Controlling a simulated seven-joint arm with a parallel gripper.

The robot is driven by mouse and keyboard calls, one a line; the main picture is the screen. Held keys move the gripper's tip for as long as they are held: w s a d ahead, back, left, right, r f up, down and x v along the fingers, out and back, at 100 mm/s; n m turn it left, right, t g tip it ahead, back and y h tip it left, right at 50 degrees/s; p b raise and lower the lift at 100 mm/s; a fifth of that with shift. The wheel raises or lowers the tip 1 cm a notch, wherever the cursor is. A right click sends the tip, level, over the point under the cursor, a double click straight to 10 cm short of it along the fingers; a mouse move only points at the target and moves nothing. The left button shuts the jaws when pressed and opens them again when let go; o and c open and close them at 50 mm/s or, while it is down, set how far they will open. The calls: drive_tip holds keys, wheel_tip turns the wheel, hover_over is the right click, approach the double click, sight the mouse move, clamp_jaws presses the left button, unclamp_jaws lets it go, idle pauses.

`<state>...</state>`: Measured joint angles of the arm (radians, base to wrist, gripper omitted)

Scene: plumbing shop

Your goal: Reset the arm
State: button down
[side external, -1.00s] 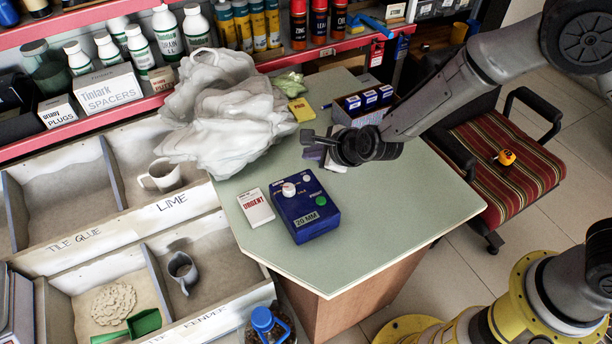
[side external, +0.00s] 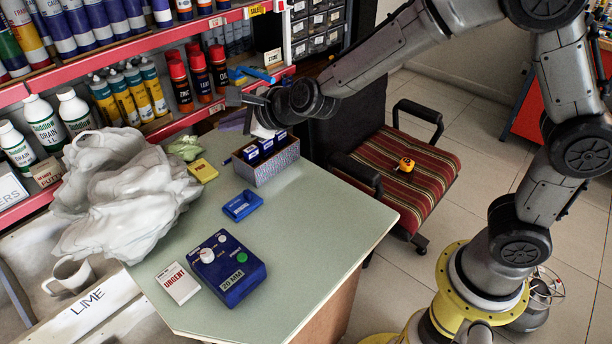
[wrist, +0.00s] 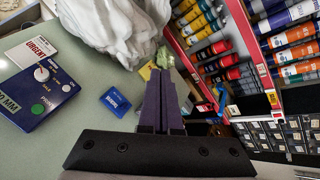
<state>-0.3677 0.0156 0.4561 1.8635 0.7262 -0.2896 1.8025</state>
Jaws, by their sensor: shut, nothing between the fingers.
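My gripper (side external: 240,98) is raised over the far side of the green-topped table (side external: 335,222), near the red shelf edge. In the wrist view my gripper (wrist: 162,84) shows its two dark fingers pressed together, with nothing between them. The fingers are clear of the things on the table. My arm is bent, with its forearm running from the upper right down to the gripper.
The table holds a blue 20 MM device (side external: 228,270), an URGENT box (side external: 177,283), a small blue case (side external: 242,205), a yellow pack (side external: 202,171), a grey bin (side external: 275,168) and a crumpled white bag (side external: 125,195). A striped chair (side external: 425,185) stands right.

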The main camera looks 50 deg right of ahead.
drive_tip(key=s+d+r+n, duration=0.8)
drive_tip(key=s+d+r, duration=0.1)
drive_tip(key=s+r, duration=0.4)
drive_tip(key=s+d+f+n+g, duration=0.2)
drive_tip(key=s+f+n, duration=0.1)
drive_tip(key=s+n, duration=0.3)
drive_tip(key=s+d+f+n+g+h, duration=0.1)
drive_tip(key=s+d+f+n+g, duration=0.1)
drive_tip(key=s+f+n, duration=0.2)
drive_tip(key=s+d+f+n+g, duration=0.2)
drive_tip(key=s+n, duration=0.5)
drive_tip(key=s, duration=0.4)
drive_tip(key=shift+s+f+n+h, duration=0.15)
drive_tip(key=shift+f+n+h, duration=0.2)
drive_tip(key=shift+f, duration=0.3)
drive_tip(key=c, duration=1.6)
unclamp_jaws()
